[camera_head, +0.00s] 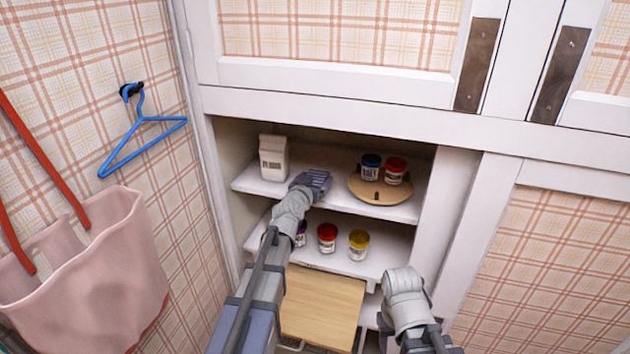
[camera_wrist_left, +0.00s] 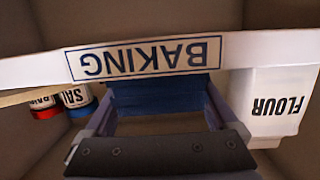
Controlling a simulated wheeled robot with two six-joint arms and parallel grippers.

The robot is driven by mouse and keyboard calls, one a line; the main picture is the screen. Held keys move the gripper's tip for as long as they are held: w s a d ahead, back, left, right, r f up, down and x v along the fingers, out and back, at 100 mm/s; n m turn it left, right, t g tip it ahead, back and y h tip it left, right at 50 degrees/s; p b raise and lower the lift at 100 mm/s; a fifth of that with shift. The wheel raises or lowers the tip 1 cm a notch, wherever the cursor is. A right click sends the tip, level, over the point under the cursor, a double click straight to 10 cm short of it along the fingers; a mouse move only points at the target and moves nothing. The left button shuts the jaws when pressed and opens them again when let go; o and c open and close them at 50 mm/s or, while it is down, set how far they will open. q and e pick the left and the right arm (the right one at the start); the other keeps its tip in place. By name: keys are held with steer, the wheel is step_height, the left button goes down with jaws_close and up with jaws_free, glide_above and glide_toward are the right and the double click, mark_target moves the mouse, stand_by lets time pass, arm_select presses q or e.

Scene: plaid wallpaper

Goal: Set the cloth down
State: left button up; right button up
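A folded dark blue cloth (camera_wrist_left: 165,97) spans the gap between the two fingers of my left gripper (camera_wrist_left: 165,108) in the left wrist view, and both fingers meet its sides. In the head view my left gripper (camera_head: 316,181) is at the front of the upper shelf (camera_head: 390,208), between the flour package and the round board. The cloth lies just behind the shelf's front edge. Whether it touches the shelf is hard to tell. My right arm shows low in the head view, but its gripper does not show.
A white flour package (camera_head: 273,158) stands left of the gripper; it also shows in the wrist view (camera_wrist_left: 270,100). A round wooden board (camera_head: 380,189) holds a blue jar (camera_head: 370,167) and a red jar (camera_head: 395,171). Several jars stand on the lower shelf (camera_head: 375,262). A BAKING label (camera_wrist_left: 145,58) marks the shelf edge.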

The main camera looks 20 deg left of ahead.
arm_select(q)
steer(key=shift+o, duration=0.4)
steer(key=shift+r, duration=0.15)
steer(key=shift+s+r+p, duration=0.15)
steer(key=shift+s+p, duration=0.15)
steer(key=s+r+p, duration=0.2)
steer(key=s, duration=0.9)
steer(key=shift+a, duration=0.2)
stand_by(0.4)
